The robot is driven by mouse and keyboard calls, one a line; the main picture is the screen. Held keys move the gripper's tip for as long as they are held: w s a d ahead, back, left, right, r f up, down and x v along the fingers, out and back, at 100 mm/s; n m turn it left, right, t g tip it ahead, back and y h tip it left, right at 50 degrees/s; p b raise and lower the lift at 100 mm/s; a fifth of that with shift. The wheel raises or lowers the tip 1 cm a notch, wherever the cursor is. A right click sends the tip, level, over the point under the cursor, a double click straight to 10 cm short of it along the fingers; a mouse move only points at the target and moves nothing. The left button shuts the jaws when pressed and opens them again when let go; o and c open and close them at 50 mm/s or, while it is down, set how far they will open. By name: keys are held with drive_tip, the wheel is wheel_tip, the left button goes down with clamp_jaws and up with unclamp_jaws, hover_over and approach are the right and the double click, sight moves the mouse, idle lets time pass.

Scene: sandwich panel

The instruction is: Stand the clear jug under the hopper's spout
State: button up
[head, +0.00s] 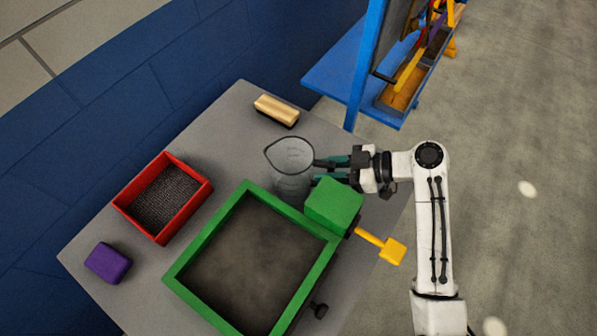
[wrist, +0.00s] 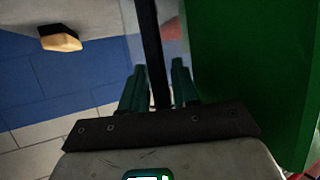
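My gripper (head: 328,170) reaches the jug's right side. In the wrist view a dark upright bar, probably the jug's handle (wrist: 149,35), stands between my teal fingers (wrist: 159,88); whether they press on it is unclear.
A yellow lever (head: 393,251) sticks out beside the green block. A red bin (head: 203,187) of dark grains, a purple block (head: 108,263) and a wooden brush (head: 276,109) stand on the grey table (head: 225,120). A blue rack (head: 335,84) stands behind.

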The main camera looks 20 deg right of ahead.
clamp_jaws()
idle(0.5)
